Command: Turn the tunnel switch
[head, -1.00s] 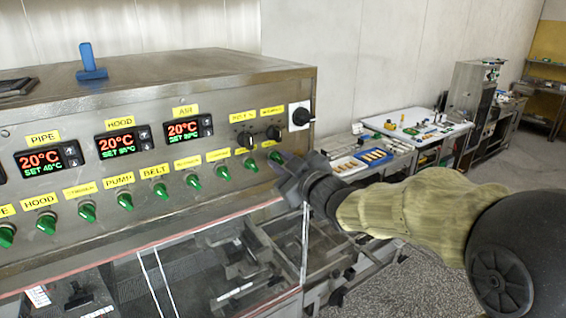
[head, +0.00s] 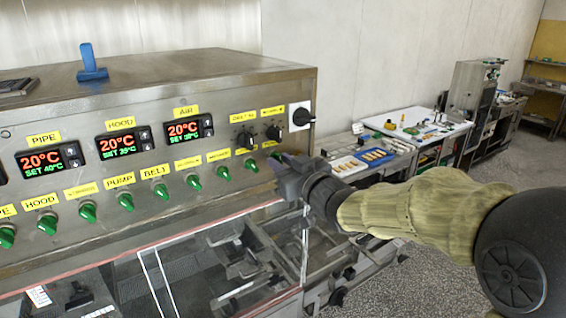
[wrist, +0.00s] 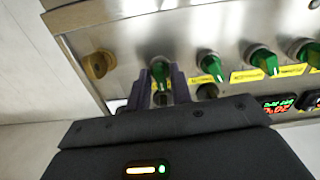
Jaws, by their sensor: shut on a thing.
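A row of green switch knobs runs along the steel control panel. In the head view, my gripper (head: 280,165) is at the right end of this row, in front of the last knob, and mostly hides it. In the wrist view, this green knob (wrist: 160,70) sits between the two dark fingers of my gripper (wrist: 161,84), which is shut on it. The label for this knob is too small or covered to read, so I cannot confirm from the print that it is the tunnel switch. The neighbouring green knob (head: 252,166) stands free to the left.
Red and green displays (head: 123,143) sit above the knobs. Black knobs (head: 273,132) and a black switch on a white plate (head: 301,117) are just above my gripper. A blue handle (head: 91,68) stands on the machine top. A bench with trays (head: 375,155) is behind right.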

